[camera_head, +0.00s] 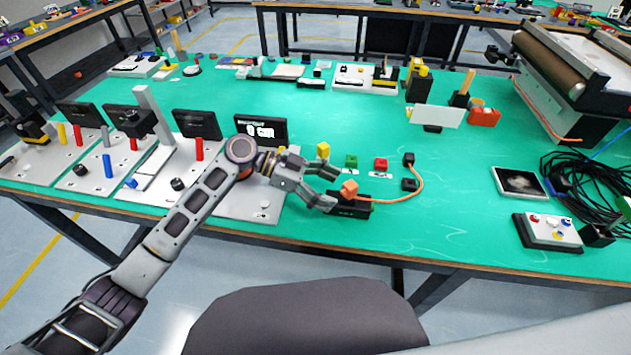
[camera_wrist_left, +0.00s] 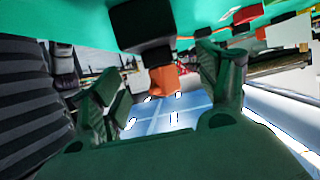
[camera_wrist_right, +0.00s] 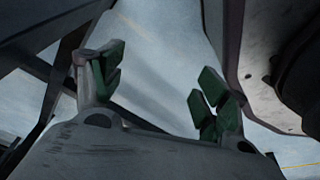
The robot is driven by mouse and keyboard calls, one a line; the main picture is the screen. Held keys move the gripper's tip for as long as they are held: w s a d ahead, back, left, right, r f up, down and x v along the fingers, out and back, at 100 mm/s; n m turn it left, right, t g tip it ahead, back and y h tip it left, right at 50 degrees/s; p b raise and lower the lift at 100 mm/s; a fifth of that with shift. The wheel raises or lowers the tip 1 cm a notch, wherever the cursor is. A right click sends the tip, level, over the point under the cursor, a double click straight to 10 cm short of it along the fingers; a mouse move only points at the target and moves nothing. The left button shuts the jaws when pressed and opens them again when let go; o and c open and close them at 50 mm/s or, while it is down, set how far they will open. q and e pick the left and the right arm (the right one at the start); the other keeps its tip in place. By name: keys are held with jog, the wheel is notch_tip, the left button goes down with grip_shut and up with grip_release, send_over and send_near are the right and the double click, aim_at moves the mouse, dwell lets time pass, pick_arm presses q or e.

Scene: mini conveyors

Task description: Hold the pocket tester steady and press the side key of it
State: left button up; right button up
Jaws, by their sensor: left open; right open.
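I take the pocket tester to be the small black box (camera_head: 352,208) near the table's front edge, with an orange block (camera_head: 349,188) at it and an orange lead curving off to the right. In the left wrist view a black body (camera_wrist_left: 143,25) and the orange block (camera_wrist_left: 163,80) show between the fingers. My left gripper (camera_head: 332,187) is open just left of the tester, fingers apart and not closed on it. I cannot make out the side key. My right gripper (camera_wrist_right: 158,78) is open and empty, with floor behind it; it is outside the head view.
A display (camera_head: 261,131) and panels with colored pegs stand to the left. A button box (camera_head: 548,232) and cables are at right. The green mat between is clear.

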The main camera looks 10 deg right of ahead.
aim_at(348, 196)
pick_arm(q)
jog(key=x, duration=0.4)
jog(key=shift+s+d+f, duration=0.1)
jog(key=shift+d+f, duration=0.05)
jog(key=shift+d, duration=0.15)
jog(key=shift+s+d+f, duration=0.1)
jog(key=shift+d+f, duration=0.05)
jog(key=shift+d, duration=0.25)
jog(key=shift+c, duration=1)
jog(key=c, duration=0.9)
jog(key=shift+c, duration=0.8)
pick_arm(e)
jog(key=shift+a, duration=0.1)
jog(key=shift+c, duration=0.7)
jog(key=shift+s+a+f, duration=0.2)
jog(key=shift+s+a, duration=0.25)
jog(key=shift+s, duration=0.1)
jog(key=c, duration=0.7)
jog(key=shift+s+a+f, duration=0.1)
jog(key=shift+s, duration=0.15)
jog(key=c, duration=0.5)
jog(key=shift+w, duration=0.1)
grip_shut()
jog(key=shift+w+d+r, duration=0.3)
jog(key=shift+w+d, duration=0.35)
jog(key=shift+w, duration=0.1)
